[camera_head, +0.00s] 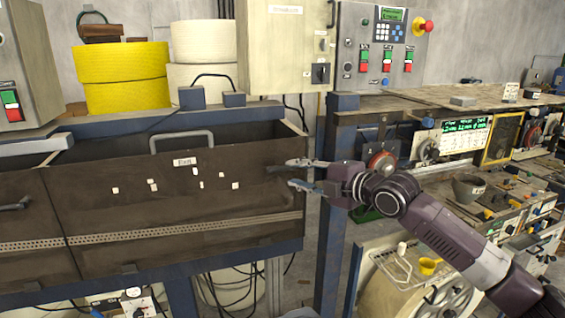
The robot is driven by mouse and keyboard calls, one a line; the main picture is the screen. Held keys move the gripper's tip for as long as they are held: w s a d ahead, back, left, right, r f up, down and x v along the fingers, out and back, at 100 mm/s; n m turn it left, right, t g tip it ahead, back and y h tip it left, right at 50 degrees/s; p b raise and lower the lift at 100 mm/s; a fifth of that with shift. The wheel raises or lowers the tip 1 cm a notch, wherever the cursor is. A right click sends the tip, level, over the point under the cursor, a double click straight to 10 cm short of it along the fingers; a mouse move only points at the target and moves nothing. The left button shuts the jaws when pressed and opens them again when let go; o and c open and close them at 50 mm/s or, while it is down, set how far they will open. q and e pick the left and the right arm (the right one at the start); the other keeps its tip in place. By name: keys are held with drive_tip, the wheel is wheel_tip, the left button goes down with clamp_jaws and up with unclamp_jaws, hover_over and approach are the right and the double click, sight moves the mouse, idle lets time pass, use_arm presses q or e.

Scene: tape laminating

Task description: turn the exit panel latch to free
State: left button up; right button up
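The exit panel (120,205) is a dark brown panel with a small white label (184,161) and a grey bar handle (182,141) on its top edge. A small dark piece, which looks like the panel latch (277,168), sits near the panel's right end. My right gripper (295,174) reaches in from the right with its fingers apart, one above the other. Its fingertips overlap the panel's right end in the picture, close to the dark piece. I cannot tell whether they touch it. My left gripper is not in view.
A blue frame post (328,215) stands just right of the panel. A grey control box with a red stop button (427,25) is above. Yellow and white rolls (122,75) stand behind the panel.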

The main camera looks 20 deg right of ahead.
sight(280, 170)
drive_tip(key=p+x, duration=0.1)
drive_tip(key=x, duration=0.1)
drive_tip(key=p+x, duration=0.1)
drive_tip(key=x, duration=0.1)
drive_tip(key=shift+a+r, duration=0.1)
drive_tip(key=shift+r, duration=0.15)
drive_tip(key=shift+w+a+f, duration=0.15)
drive_tip(key=shift+w+f, duration=0.05)
drive_tip(key=shift+w, duration=0.25)
drive_tip(key=shift+w+a+f, duration=0.15)
drive_tip(key=shift+w+f, duration=0.05)
drive_tip(key=shift+w, duration=0.2)
drive_tip(key=shift+s, duration=0.1)
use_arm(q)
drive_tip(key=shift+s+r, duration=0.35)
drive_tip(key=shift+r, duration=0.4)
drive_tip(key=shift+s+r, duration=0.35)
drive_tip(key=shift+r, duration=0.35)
use_arm(e)
clamp_jaws()
